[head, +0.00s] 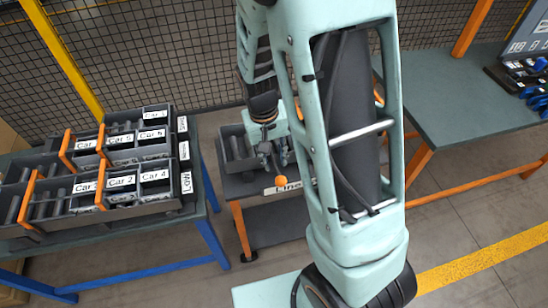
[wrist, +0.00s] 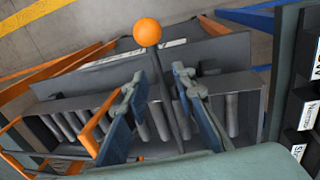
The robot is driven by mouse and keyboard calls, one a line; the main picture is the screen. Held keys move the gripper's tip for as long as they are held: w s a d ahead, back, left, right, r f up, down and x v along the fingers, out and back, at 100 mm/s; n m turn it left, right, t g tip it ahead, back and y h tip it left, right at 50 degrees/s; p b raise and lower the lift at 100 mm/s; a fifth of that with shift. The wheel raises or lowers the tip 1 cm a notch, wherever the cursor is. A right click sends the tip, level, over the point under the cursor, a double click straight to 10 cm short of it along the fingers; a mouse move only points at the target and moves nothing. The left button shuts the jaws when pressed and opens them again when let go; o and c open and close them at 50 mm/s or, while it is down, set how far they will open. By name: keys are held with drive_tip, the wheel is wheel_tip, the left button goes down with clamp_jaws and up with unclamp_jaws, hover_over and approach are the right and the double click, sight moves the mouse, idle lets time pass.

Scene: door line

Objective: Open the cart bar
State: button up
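The cart (head: 235,184) stands in the middle of the head view, partly hidden behind my arm. It has a grey rack on top and a label reading "Line". A thin grey bar (wrist: 166,85) with an orange ball (wrist: 147,32) at its end rises from the cart in the wrist view. The ball also shows at the cart's front in the head view (head: 281,181). My gripper (wrist: 168,68) is over the cart, its fingers apart on either side of the bar in the picture. A gap shows on both sides, and I see no contact.
A blue-legged table (head: 207,172) with labelled car bins (head: 122,180) stands left, close to the cart. A grey table (head: 450,95) with orange legs stands right, with blue items on it. A mesh fence (head: 160,60) runs behind. Floor in front is clear, with a yellow line (head: 480,262).

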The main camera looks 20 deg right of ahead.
clamp_jaws()
idle(0.3)
unclamp_jaws()
idle(0.3)
drive_tip(key=shift+w+a+r, duration=0.1)
drive_tip(key=shift+r, duration=0.4)
drive_tip(key=r, duration=0.3)
drive_tip(key=a+r, duration=0.1)
drive_tip(key=r, duration=0.7)
drive_tip(key=shift+a, duration=0.15)
